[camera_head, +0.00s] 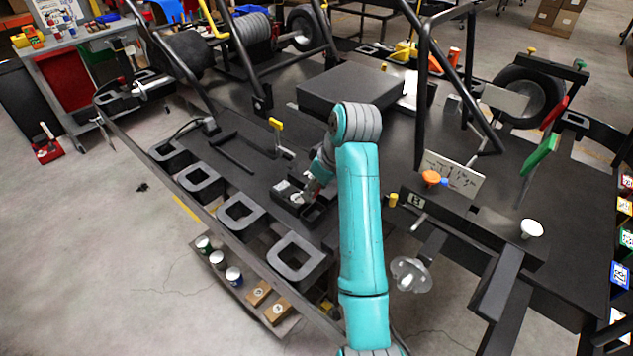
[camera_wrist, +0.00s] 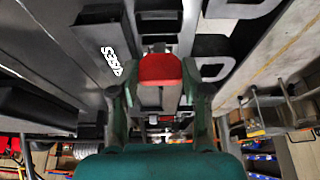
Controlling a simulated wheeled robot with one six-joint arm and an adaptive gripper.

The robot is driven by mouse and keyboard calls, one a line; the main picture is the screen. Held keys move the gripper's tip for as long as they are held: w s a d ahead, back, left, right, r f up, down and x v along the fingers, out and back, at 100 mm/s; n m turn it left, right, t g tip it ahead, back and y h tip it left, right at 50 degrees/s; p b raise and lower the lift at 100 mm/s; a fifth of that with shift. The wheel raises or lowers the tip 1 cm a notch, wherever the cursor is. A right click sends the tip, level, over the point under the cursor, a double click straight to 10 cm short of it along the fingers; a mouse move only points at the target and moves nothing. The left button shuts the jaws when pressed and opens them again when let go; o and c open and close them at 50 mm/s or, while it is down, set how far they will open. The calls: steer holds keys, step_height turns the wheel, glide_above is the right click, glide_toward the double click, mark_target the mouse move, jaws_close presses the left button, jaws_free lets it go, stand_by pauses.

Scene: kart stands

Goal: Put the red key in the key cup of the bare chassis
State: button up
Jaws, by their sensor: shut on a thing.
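My gripper (camera_wrist: 160,88) is shut on the red key (camera_wrist: 160,69), whose red head shows between the two green fingers in the wrist view. In the head view my gripper (camera_head: 311,187) is low over a small black box with compartments (camera_head: 314,215) on the dark chassis deck (camera_head: 236,180). A pale round thing (camera_head: 296,198) shows in that box beside the gripper. The arm and gripper hide part of the box, and the key is barely visible there. I cannot tell which opening is the key cup or whether the key touches it.
A yellow-topped post (camera_head: 276,124) stands behind the gripper. A large black block (camera_head: 345,84) and black frame tubes (camera_head: 425,90) rise further back. Several square black rings (camera_head: 296,257) line the front edge. An orange knob (camera_head: 431,178) and a white knob (camera_head: 531,229) are at right.

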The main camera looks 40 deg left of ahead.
steer(key=shift+f, duration=2)
steer(key=o, duration=1)
steer(key=shift+r, duration=0.1)
